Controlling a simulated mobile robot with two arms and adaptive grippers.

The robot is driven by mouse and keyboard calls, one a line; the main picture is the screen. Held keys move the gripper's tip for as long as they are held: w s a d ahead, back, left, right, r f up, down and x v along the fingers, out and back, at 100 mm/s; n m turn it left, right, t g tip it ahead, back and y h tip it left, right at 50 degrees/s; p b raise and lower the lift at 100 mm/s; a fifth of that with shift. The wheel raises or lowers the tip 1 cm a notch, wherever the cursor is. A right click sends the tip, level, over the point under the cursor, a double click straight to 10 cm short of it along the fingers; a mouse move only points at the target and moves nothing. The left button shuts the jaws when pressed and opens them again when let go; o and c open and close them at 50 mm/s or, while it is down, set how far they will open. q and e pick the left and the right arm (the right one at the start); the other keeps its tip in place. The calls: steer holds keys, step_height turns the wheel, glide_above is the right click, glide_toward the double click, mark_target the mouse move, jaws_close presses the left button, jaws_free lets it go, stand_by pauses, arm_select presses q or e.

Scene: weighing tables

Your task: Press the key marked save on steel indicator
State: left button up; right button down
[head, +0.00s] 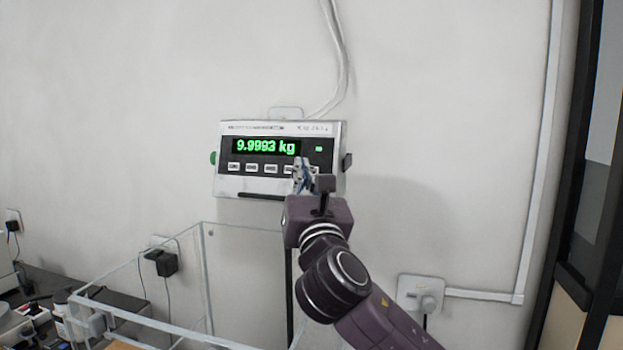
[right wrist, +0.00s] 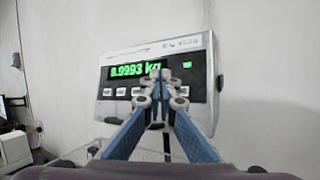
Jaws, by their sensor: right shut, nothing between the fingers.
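The steel indicator (head: 225,185) is mounted on the wall, its green display reading 9.9993 kg. A row of several pale keys (head: 252,168) runs below the display; their markings are too small to read. My right gripper (head: 300,165) is shut and empty, in front of the right part of the key row, and hides the keys there. In the right wrist view the indicator (right wrist: 204,60) fills the upper middle, and the closed fingertips (right wrist: 161,76) overlap the display's right end and the keys below. I cannot tell whether the fingertips touch the panel. My left gripper is not in view.
A clear-walled enclosure (head: 205,280) stands below the indicator at left. A wall socket with a black plug (head: 163,262) is behind it. Another socket (head: 422,292) is at lower right. Cables rise above the indicator. A dark-framed door or cabinet (head: 575,200) is at far right.

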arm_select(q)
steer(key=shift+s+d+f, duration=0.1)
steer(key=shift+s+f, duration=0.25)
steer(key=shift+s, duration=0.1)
arm_select(e)
steer(key=w, duration=0.2)
steer(key=w+d+f, duration=0.1)
steer(key=shift+w, duration=0.4)
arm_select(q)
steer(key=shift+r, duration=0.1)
arm_select(e)
steer(key=shift+w+d, duration=0.1)
stand_by(0.6)
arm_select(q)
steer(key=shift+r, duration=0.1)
arm_select(e)
steer(key=shift+w+d+f, duration=0.1)
steer(key=shift+w+f, duration=0.1)
steer(key=shift+w, duration=0.1)
